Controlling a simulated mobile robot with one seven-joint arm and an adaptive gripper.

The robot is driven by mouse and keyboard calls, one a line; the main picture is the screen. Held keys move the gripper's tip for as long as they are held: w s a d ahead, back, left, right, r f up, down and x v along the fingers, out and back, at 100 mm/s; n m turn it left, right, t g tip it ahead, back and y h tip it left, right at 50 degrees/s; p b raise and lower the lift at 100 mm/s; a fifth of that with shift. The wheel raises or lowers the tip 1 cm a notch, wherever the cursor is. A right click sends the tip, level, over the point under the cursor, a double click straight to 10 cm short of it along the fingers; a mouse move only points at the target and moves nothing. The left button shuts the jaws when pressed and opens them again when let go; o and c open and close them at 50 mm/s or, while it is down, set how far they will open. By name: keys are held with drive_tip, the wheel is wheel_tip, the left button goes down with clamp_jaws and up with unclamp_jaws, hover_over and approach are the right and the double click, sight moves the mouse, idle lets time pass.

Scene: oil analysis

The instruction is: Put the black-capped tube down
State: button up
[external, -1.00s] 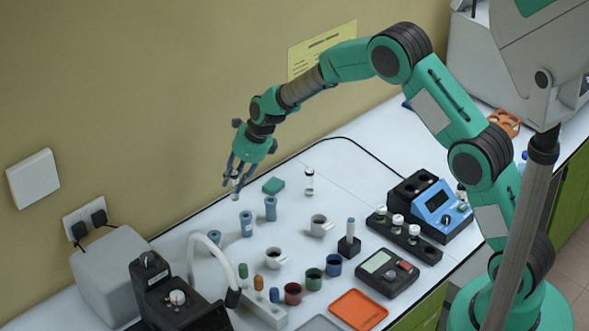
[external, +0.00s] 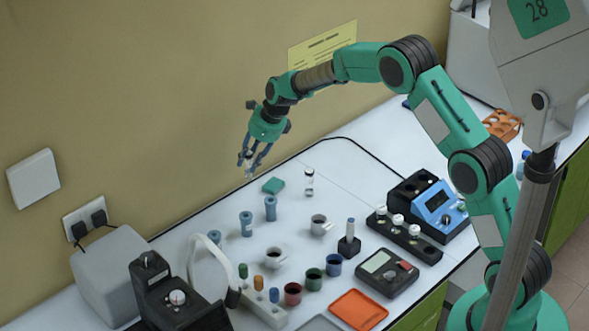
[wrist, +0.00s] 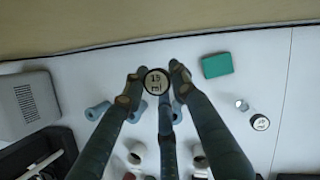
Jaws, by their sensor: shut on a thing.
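My gripper (external: 248,163) is shut on the black-capped tube, near the back wall, left of the bench's far part. In the wrist view the tube's round cap top (wrist: 156,82) shows between my fingertips, with a dark rim and a pale disc marked "15 ml". The cap hides most of the tube's body there. In the external view the small clear tube (external: 249,172) hangs about upright below my fingers. It appears to be above the bench, though its exact height is hard to tell.
A teal block (external: 273,186) lies to the lower right of my gripper. A small capped vial (external: 309,182) stands farther right. Bare white bench (wrist: 285,55) surrounds the teal block.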

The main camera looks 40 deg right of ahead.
sight(251, 180)
wheel_tip(251, 180, down, 6)
drive_tip(key=shift+r, duration=0.15)
idle(0.4)
drive_tip(key=shift+f+b, duration=0.45)
drive_tip(key=shift+f, duration=1.4)
drive_tip(key=shift+f, duration=0.15)
drive_tip(key=o, duration=0.9)
drive_tip(key=p+v, duration=0.1)
drive_tip(key=v, duration=1.1)
